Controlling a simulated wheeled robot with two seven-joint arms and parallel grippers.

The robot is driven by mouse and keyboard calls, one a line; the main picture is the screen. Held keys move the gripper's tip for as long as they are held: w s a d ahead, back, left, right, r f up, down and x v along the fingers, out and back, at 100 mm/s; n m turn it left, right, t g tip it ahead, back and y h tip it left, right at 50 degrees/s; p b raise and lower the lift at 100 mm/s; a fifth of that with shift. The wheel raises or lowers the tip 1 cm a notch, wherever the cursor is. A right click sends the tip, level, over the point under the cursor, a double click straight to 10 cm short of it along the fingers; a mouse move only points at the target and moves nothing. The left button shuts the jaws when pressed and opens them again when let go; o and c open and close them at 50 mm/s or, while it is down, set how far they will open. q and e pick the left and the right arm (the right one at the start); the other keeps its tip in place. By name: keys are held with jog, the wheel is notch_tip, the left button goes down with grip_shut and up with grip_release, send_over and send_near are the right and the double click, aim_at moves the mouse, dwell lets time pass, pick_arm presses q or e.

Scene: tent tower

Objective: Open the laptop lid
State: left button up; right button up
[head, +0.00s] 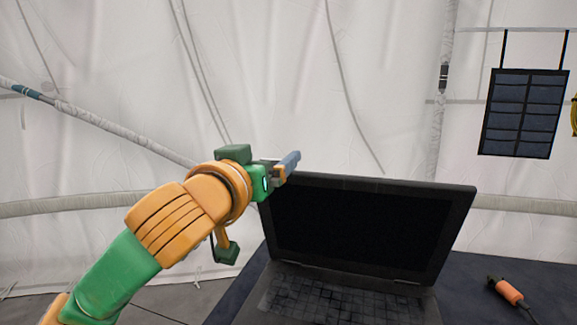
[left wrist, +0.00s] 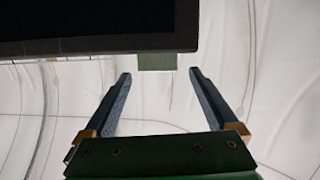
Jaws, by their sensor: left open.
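A black laptop (head: 362,232) stands on the dark table with its lid raised upright and leaning back. Its screen is dark, and its keyboard (head: 335,300) shows at the lower edge of the head view. My left gripper (head: 290,163) is at the lid's upper left corner. In the left wrist view the gripper (left wrist: 158,78) is open with nothing between its two blue-grey fingers. The dark lid (left wrist: 90,28) crosses the top left of that view, beyond the fingertips. Whether a finger touches the lid cannot be told. My right gripper is not in view.
An orange tool with a dark end (head: 509,292) lies on the dark table (head: 470,270) to the right of the laptop. A dark panel (head: 524,112) hangs at the back right before the white tent wall (head: 300,80). A pole (head: 110,130) crosses at left.

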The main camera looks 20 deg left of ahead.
aim_at(275, 162)
pick_arm(q)
jog(key=w+p, duration=0.2)
jog(key=w+m+p, duration=0.1)
jog(key=p, duration=0.1)
jog(key=shift+d+r, duration=0.2)
jog(key=shift+d, duration=0.05)
jog(key=w, duration=0.1)
jog(key=w+f, duration=0.1)
jog(key=w, duration=0.1)
jog(key=shift+f, duration=0.1)
jog(key=shift+w+f, duration=0.1)
jog(key=shift+w, duration=0.15)
jog(key=shift+s+r, duration=0.2)
jog(key=shift+s, duration=0.2)
jog(key=c, duration=0.9)
grip_shut()
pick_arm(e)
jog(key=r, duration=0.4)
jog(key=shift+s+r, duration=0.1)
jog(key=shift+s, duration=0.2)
